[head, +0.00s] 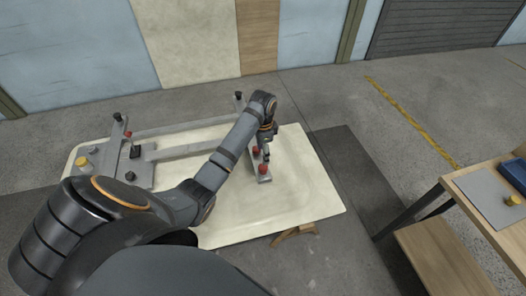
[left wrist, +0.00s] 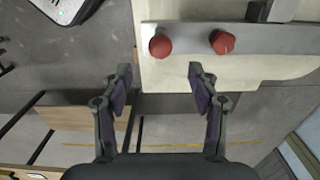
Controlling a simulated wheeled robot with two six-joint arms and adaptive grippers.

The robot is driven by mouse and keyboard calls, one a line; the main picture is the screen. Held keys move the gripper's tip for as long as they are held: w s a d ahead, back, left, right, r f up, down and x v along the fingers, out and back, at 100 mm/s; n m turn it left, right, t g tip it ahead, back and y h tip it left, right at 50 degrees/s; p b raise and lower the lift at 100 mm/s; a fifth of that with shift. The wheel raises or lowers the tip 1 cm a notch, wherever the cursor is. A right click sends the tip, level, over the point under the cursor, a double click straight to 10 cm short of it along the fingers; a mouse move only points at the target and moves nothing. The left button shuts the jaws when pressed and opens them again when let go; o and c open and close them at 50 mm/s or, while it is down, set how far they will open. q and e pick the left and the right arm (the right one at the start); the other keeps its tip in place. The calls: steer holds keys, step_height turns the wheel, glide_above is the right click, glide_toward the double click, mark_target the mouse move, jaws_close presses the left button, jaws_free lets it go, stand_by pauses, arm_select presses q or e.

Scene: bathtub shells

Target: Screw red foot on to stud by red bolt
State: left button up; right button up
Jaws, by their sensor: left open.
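The pale tub shell (head: 290,205) lies underside up with a grey metal frame on it. Two red round parts, one nearer the bar's end (head: 262,170) and one beside my gripper (head: 256,150), stand on a grey crossbar. In the left wrist view they are a smooth red disc (left wrist: 160,45) and a red part with a small notch (left wrist: 222,42). I cannot tell surely which is foot and which is bolt. In the head view my left gripper (head: 266,148) is over the crossbar.
The frame's left bracket (head: 140,172) carries black knobs, a small red part (head: 127,134) and a yellow part (head: 82,162). At right a wooden table (head: 465,205) holds a blue bin (head: 515,172) and a yellow part (head: 513,200). The shell's right end is clear.

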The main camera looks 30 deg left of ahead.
mark_target(263, 167)
arm_select(q)
step_height(263, 167, down, 5)
steer(key=b, duration=0.6)
steer(key=shift+f, duration=1.45)
steer(key=shift+p, duration=0.3)
steer(key=shift+p, duration=0.55)
